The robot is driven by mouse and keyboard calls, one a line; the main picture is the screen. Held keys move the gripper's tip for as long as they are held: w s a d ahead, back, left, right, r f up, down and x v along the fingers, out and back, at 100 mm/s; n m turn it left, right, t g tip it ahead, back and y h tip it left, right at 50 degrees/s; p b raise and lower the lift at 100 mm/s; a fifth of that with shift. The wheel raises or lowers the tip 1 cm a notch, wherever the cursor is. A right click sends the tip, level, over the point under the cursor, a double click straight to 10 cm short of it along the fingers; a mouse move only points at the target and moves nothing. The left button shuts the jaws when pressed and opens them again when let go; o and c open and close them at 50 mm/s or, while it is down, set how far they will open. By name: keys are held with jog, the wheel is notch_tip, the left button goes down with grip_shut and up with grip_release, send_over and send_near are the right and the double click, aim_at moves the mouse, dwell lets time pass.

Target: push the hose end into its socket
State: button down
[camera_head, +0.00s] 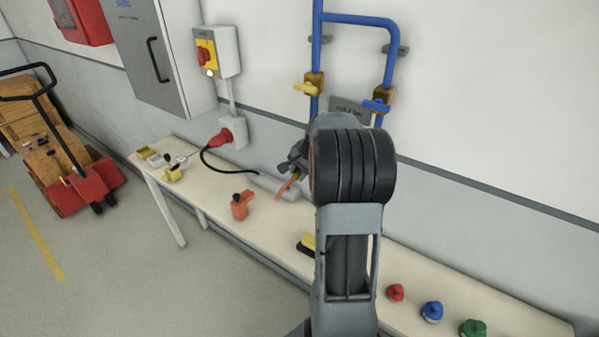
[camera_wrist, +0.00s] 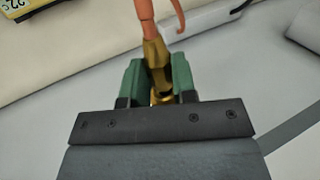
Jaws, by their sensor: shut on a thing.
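The orange hose (camera_head: 287,187) hangs below my gripper (camera_head: 297,160) in the head view. In the wrist view the hose (camera_wrist: 146,12) leads to a brass hose end (camera_wrist: 155,52). The green fingers of my gripper (camera_wrist: 158,82) are shut on this brass end, one on each side. My gripper is above the bench, near the wall and below the blue pipes. My own arm hides part of this area in the head view. I cannot make out the hose's socket in either view.
Blue pipes (camera_head: 387,70) with yellow (camera_head: 306,88) and blue (camera_head: 377,105) valve handles run up the wall. The cream bench (camera_head: 225,207) carries an orange clamp-like piece (camera_head: 241,204) and red (camera_head: 396,292), blue (camera_head: 432,311) and green (camera_head: 473,328) knobs. A red plug (camera_head: 220,138) is at a wall box.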

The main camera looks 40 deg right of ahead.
jog(key=shift+w+d, duration=0.2)
jog(key=shift+d, duration=0.3)
jog(key=c, duration=0.8)
grip_release()
jog(key=shift+c, duration=0.2)
jog(key=v, duration=1.4)
jog(key=shift+b, duration=0.3)
jog(key=shift+a+f, duration=0.1)
jog(key=s+a+f+n, duration=0.15)
jog(key=a+n, duration=0.25)
jog(key=a, duration=0.5)
jog(key=s+a+f+n, duration=0.1)
jog(key=s+a+n, duration=0.2)
jog(key=a, duration=0.6)
jog(key=s+a+f+n+h, duration=0.1)
jog(key=s+a+f+n, duration=0.5)
jog(key=s+a+n, duration=0.1)
jog(key=shift+s+a, duration=0.65)
jog(key=shift+s, duration=0.2)
